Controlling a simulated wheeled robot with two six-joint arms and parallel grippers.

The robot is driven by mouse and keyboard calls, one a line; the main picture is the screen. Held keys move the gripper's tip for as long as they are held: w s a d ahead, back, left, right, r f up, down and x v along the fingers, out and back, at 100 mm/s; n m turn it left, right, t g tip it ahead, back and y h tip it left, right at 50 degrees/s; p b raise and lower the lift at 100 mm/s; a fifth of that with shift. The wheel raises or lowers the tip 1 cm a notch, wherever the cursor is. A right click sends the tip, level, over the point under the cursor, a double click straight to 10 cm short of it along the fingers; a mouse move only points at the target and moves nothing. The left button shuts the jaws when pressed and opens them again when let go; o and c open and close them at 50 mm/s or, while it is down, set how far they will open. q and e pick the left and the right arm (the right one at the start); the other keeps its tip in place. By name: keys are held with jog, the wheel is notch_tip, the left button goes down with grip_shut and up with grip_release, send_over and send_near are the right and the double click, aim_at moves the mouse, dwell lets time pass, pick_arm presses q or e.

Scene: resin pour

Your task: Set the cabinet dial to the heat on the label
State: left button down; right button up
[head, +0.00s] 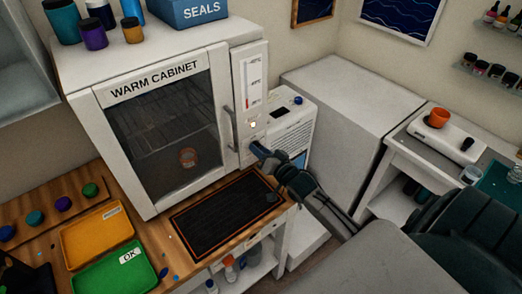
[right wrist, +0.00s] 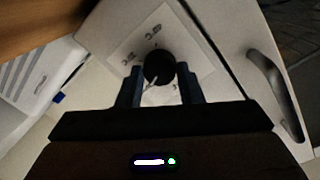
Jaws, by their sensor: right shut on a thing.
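The warm cabinet (head: 165,120) stands on the wooden bench with its glass door closed. Its label panel (head: 251,80) on the right front shows a vertical scale with small red marks; the writing is too small to read surely. My right gripper (head: 262,152) is at the lower part of this panel. In the right wrist view the dark round dial (right wrist: 159,68) sits between my two fingers, which are shut on it. A pale pointer line shows on the dial, and the marks around it on the white plate (right wrist: 125,50) are blurred. My left gripper is not in view.
The cabinet's door handle (head: 229,128) is just left of the panel. A black mat (head: 222,215) lies in front of the cabinet. Orange (head: 97,236) and green (head: 117,268) trays lie at the left. A white machine (head: 292,125) stands close to the right of the cabinet.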

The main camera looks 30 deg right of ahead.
jog(key=o, duration=1)
jog(key=s+b, duration=0.1)
jog(key=s, duration=0.2)
jog(key=s+b, duration=0.2)
jog(key=s, duration=0.2)
jog(key=s+b, duration=0.1)
jog(key=s, duration=0.2)
jog(key=shift+s+d+r, duration=0.25)
jog(key=shift+s+r, duration=0.05)
jog(key=shift+r, duration=0.1)
